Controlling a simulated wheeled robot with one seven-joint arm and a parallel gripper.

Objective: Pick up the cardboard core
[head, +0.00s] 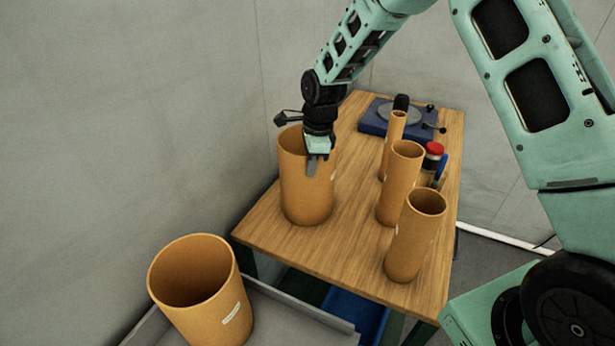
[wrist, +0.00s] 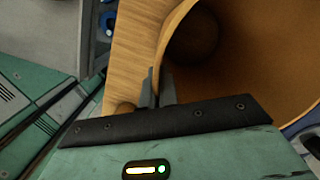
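A wide, open-topped cardboard core (head: 305,200) stands upright near the left edge of the wooden table. My gripper (head: 313,166) points down at its near rim, with one finger showing outside the wall. In the wrist view, my gripper's fingers (wrist: 159,90) are close together with the core's thin wall between them, one inside and one outside. They look shut on the rim. The core's orange interior (wrist: 235,60) fills the upper right of the wrist view. Its base appears to rest on the table.
Three narrower cores (head: 406,235) stand in a row at the table's right side. Another wide core (head: 200,285) stands lower left, off the table. A blue turntable-like device (head: 375,125) and a red-topped item (head: 434,149) are farther back. The wall is close on the left.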

